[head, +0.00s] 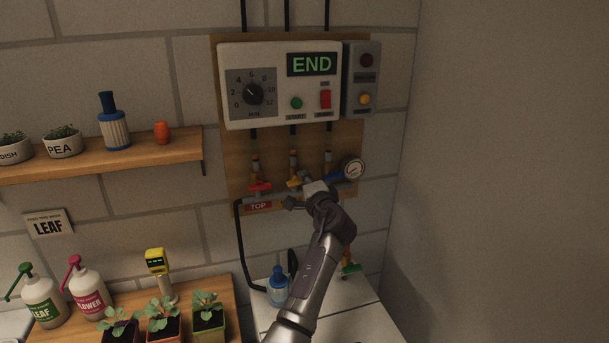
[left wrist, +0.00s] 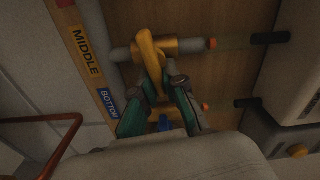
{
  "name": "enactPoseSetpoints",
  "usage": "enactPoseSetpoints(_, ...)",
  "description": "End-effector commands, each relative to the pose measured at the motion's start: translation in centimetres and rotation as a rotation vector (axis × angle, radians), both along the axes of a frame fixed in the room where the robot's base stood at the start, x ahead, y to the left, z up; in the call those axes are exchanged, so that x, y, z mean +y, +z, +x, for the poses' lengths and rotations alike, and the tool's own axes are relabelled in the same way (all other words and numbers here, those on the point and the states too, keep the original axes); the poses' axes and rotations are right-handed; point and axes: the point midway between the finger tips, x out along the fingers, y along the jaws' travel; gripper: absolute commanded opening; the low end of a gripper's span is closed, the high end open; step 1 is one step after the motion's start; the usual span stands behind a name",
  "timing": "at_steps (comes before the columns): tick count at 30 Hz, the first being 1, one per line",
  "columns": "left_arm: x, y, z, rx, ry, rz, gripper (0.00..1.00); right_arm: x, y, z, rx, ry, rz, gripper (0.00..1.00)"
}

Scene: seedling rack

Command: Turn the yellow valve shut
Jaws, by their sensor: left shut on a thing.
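The yellow valve (head: 293,182) is the middle of three valves on the wooden board, between the red valve (head: 260,187) and the blue valve (head: 334,175). In the left wrist view its yellow lever (left wrist: 148,56) lies roughly across its pipe, slightly slanted, beside the MIDDLE label (left wrist: 86,52). My left gripper (head: 302,190) is at this valve and hides part of it. In the left wrist view the fingers (left wrist: 160,92) are shut on the far end of the lever. The blue valve shows partly behind the fingers. My right gripper is out of view.
A control box (head: 277,103) reading END is above the valves. A blue bottle (head: 279,289) stands below. Seedling pots and spray bottles are at lower left, under a wooden shelf (head: 108,160). The right wall is bare.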

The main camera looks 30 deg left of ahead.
Motion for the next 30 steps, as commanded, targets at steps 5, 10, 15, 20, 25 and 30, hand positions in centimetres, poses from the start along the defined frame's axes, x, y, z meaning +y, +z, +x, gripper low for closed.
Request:
enactPoseSetpoints(5, 0.06, 0.06, 0.02, 0.073, 0.001, 0.065, 0.0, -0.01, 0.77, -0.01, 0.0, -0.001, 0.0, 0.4)
enactPoseSetpoints(10, 0.03, -0.1, 0.03, 0.116, 0.0, 0.101, 0.0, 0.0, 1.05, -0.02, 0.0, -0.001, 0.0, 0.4)
enactPoseSetpoints(15, 0.04, -0.18, 0.03, 0.134, 0.0, 0.118, 0.0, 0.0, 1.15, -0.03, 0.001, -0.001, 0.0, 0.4)
enactPoseSetpoints(20, 0.04, -0.21, 0.03, 0.14, 0.0, 0.123, 0.0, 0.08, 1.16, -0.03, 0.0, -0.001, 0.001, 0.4)
enactPoseSetpoints(25, 0.04, -0.21, 0.03, 0.14, 0.0, 0.123, 0.0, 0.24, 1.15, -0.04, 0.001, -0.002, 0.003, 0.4)
enactPoseSetpoints(30, 0.04, -0.21, 0.03, 0.139, 0.0, 0.122, 0.24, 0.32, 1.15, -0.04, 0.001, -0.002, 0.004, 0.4)
